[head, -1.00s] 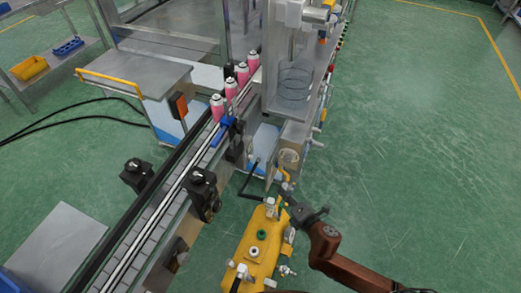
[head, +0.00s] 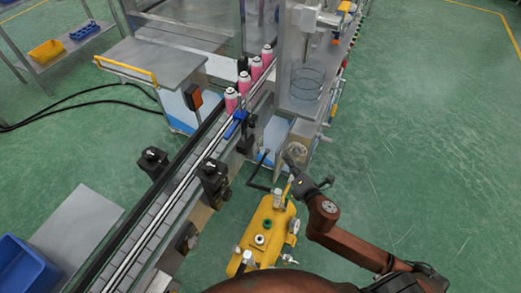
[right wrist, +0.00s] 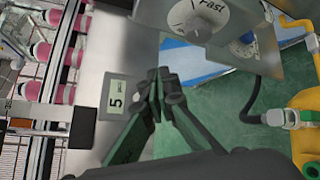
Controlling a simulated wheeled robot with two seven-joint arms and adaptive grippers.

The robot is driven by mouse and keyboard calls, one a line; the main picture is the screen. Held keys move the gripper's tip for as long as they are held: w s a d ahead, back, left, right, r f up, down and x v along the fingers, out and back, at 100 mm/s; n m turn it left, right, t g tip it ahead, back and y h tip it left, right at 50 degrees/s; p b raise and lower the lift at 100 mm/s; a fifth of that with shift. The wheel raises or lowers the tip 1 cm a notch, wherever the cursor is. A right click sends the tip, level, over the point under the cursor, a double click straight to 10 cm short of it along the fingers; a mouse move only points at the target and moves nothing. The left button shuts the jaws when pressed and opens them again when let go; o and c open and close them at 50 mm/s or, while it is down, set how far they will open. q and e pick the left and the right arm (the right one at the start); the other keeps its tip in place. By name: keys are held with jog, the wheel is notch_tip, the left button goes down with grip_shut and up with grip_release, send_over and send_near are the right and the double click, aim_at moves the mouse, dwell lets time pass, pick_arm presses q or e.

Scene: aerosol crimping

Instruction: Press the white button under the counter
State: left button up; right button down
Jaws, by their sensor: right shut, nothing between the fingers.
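A grey counter (right wrist: 117,97) with a pale display reading 5 is on the metal machine panel in the right wrist view. My right gripper (right wrist: 158,78) is shut and empty, its dark fingertips together just right of the counter. In the head view my right gripper (head: 292,165) is at the machine's side, above the yellow tank. I cannot tell whether the fingertips touch the panel. My left gripper is not in view.
A dial marked Fast (right wrist: 200,20) is close above the fingertips. The yellow tank (head: 265,230) with valves and a black hose stands below the gripper. A conveyor (head: 150,215) carries several pink cans (head: 256,70). Open green floor (head: 430,150) lies to the right.

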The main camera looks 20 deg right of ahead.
aim_at(260, 149)
jog(key=w+a, duration=0.4)
jog(key=w, duration=0.1)
jog(key=shift+w+a, duration=0.2)
jog(key=shift+a, duration=0.2)
dwell(1.1)
jog(key=shift+w, duration=0.1)
jog(key=shift+w+a+p, duration=0.25)
jog(key=shift+a+p, duration=0.05)
jog(key=shift+p, duration=0.15)
